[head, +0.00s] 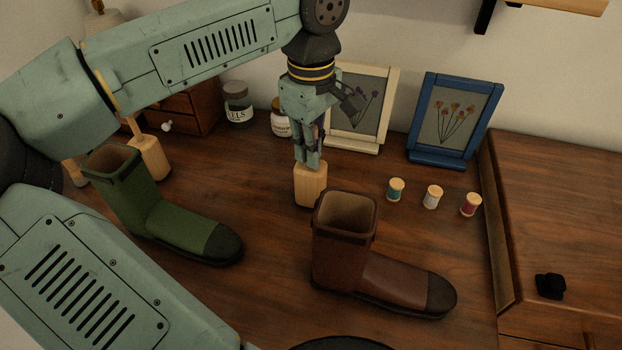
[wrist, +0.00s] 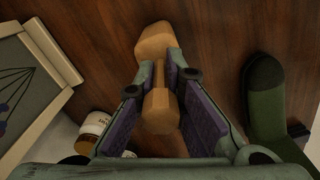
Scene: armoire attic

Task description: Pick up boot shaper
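A pale wooden boot shaper (head: 310,186), a block with a thin handle and rounded knob, stands on the desk behind the brown boot (head: 368,262). My gripper (head: 309,165) points down over it. In the wrist view, the shaper's block (wrist: 156,40) lies beyond the fingertips, and its knob (wrist: 160,113) and handle are between the purple finger pads. My gripper (wrist: 160,78) is open around the handle, with small gaps seeming to show at the sides. Another similar wooden shaper (head: 150,158) stands by the green boot (head: 180,225), at left.
A cream picture frame (head: 346,143) and a jar (head: 280,122) stand close behind my gripper. A blue frame (head: 455,120) is behind at right. Three thread spools (head: 433,197) stand right of the shaper. A raised wooden box (head: 560,210) borders the right side.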

